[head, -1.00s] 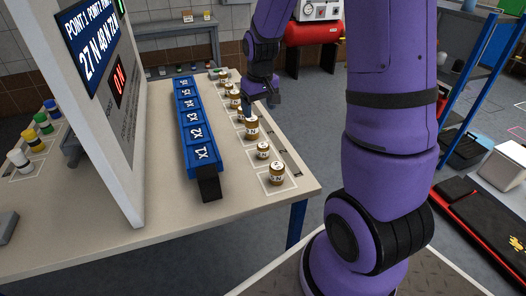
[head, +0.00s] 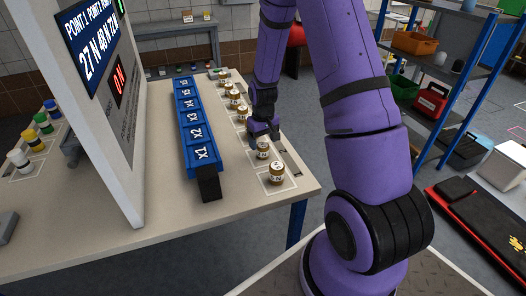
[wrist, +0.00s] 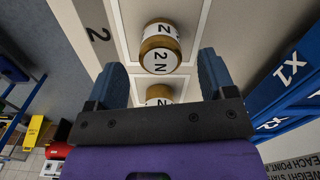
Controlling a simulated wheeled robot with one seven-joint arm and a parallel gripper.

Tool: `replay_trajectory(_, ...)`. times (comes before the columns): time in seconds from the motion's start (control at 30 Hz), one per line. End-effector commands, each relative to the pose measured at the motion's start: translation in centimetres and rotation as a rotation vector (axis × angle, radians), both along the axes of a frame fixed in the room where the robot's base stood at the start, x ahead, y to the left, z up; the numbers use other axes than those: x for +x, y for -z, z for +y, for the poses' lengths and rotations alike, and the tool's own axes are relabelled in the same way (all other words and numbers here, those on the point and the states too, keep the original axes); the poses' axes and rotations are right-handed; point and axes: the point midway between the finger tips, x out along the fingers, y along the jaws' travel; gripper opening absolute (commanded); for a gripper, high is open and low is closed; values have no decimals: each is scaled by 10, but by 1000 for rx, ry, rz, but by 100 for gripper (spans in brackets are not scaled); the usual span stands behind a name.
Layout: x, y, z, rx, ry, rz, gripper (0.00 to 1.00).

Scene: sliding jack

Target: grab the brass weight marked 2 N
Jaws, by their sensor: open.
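The brass weight marked 2 N (wrist: 160,62) stands upright in the wrist view, with white labels on its top and side. My open gripper (wrist: 161,68) has its two blue fingers on either side of it in that picture, with nothing held. In the head view my gripper (head: 263,137) is just above and behind a brass weight (head: 262,154), second from the near end of the row, which seems to be the same one. Whether the fingers are level with the weight or above it is hard to tell.
A second brass weight (wrist: 158,92) is partly hidden by my gripper in the wrist view. Another weight (head: 276,174) stands at the near end, and several stand farther back. A blue rail (head: 190,115) marked X1 onward runs left of the row.

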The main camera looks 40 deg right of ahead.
Motion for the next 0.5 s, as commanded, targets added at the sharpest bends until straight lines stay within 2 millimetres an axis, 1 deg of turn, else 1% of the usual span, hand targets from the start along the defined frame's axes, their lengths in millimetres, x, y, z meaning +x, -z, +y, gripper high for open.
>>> replay_trajectory(0.3,3,40,0,0,0,2,77)
replay_trajectory(0.4,3,47,0,0,0,1,77)
replay_trajectory(0.5,3,49,0,0,0,1,77)
